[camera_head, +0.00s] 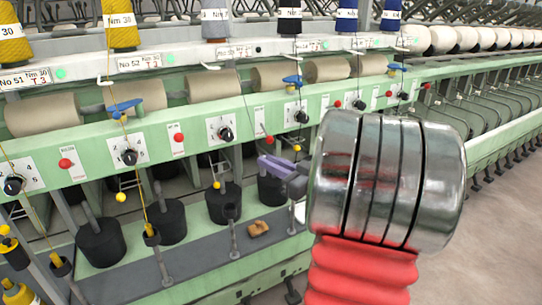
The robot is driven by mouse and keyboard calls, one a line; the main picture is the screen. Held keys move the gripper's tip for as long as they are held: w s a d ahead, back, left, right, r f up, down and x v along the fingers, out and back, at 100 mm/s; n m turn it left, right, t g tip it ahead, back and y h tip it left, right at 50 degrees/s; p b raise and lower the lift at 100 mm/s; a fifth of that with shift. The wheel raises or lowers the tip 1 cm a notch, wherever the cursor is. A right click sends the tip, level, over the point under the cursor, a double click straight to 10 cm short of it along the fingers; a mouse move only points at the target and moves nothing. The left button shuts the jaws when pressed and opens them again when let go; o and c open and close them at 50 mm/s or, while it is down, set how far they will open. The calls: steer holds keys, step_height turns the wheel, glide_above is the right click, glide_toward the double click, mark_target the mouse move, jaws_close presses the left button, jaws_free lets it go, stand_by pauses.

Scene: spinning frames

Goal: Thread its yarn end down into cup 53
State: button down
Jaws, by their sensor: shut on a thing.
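A thin yarn (254,114) runs down from the grey spool (215,20) towards my gripper. The yarn end between the jaws is too small to make out. Two cups to the left, one (151,236) and another (61,266), have yellow yarn running down to them.
A brown lump (258,229) lies on the grey shelf (205,257). The green rail (190,133) with knobs crosses above. My silver and red arm hides the right part of the machine. Open floor (500,210) lies at right.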

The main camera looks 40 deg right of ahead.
steer(key=shift+w+d+f, duration=0.6)
steer(key=shift+w+f, duration=1.55)
steer(key=shift+w, duration=1.6)
steer(key=shift+w+a+f, duration=0.1)
steer(key=shift+w+a, duration=0.15)
steer(key=shift+a, duration=0.6)
steer(key=shift+w+a+f, duration=0.1)
steer(key=shift+w+a, duration=0.1)
steer(key=shift+a, duration=0.6)
steer(key=shift+w+a+f, duration=0.1)
steer(key=shift+w+a, duration=0.15)
steer(key=shift+a, duration=0.6)
steer(key=shift+s+d+r, duration=0.1)
steer(key=s+d+r, duration=0.3)
steer(key=s+r, duration=0.6)
steer(key=r, duration=0.4)
steer(key=shift+d, duration=0.2)
steer(key=shift+f, duration=0.1)
